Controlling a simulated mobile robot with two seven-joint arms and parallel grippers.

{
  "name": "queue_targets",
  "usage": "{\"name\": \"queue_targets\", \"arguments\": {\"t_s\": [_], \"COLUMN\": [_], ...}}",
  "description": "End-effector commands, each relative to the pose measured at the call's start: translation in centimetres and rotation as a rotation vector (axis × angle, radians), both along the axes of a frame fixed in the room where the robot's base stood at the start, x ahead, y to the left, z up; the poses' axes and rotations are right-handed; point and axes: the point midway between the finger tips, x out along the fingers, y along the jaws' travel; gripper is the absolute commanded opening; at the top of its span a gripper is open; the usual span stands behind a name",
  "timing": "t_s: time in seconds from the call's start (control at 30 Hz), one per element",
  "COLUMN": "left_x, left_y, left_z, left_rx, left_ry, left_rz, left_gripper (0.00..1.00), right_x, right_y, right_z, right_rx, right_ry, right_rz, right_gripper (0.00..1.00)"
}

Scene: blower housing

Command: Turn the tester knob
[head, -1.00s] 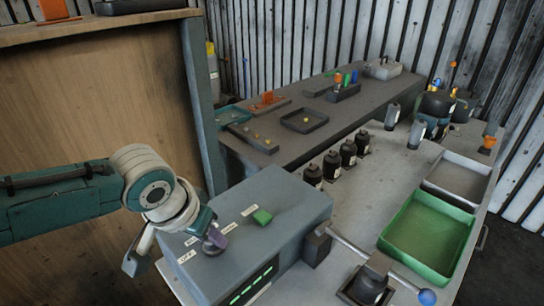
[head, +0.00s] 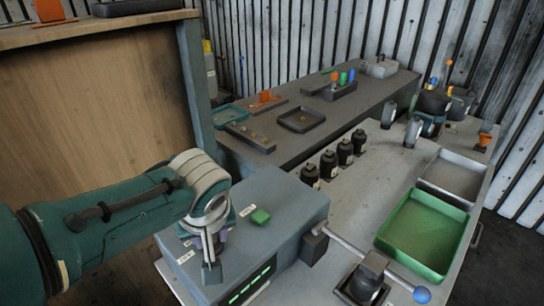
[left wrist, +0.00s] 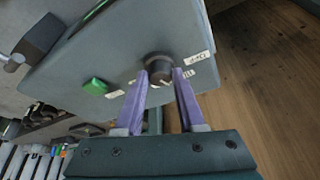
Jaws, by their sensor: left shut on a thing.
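The tester is a grey box (head: 278,207) with a green button, small white labels and green lights on its front. Its dark round knob (left wrist: 158,64) shows in the left wrist view, on the labelled face. In the head view my gripper and arm hide most of the knob. My left gripper (left wrist: 161,74) has purple fingers, one on each side of the knob, and is shut on it. In the head view this gripper (head: 212,247) points down onto the tester's top at its left end. My right gripper is not in view.
The green button (head: 260,216) lies close to the gripper. A lever with a blue ball (head: 421,295) stands right of the tester. A green tray (head: 424,237) and several black bottles (head: 328,164) are on the table. A wooden panel (head: 95,115) rises at the left.

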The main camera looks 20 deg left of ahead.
Motion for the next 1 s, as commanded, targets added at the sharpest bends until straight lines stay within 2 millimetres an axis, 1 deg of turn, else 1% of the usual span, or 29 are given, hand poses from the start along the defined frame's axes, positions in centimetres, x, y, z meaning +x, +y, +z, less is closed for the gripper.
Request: {"name": "queue_targets", "arguments": {"t_s": [0.2, 0.57, 0.6, 0.83, 1.0], "left_x": [0.05, 0.04, 0.03, 0.03, 0.02], "left_y": [0.02, 0.06, 0.07, 0.05, 0.04], "left_z": [-0.03, -0.04, -0.05, -0.03, -0.03], "left_rx": [0.0, 0.001, 0.001, 0.001, 0.001], "left_ry": [-0.001, -0.001, -0.001, 0.0, 0.0], "left_rz": [0.03, 0.031, 0.031, 0.03, 0.03], "left_gripper": [0.0, 0.0, 0.42, 0.68, 0.68], "right_x": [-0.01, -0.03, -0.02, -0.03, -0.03], "right_y": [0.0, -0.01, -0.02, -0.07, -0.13], "right_z": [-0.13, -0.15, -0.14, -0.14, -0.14], "right_rx": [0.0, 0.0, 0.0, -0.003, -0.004], "right_ry": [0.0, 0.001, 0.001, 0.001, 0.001], "right_rz": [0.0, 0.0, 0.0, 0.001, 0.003], "right_gripper": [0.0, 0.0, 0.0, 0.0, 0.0]}}
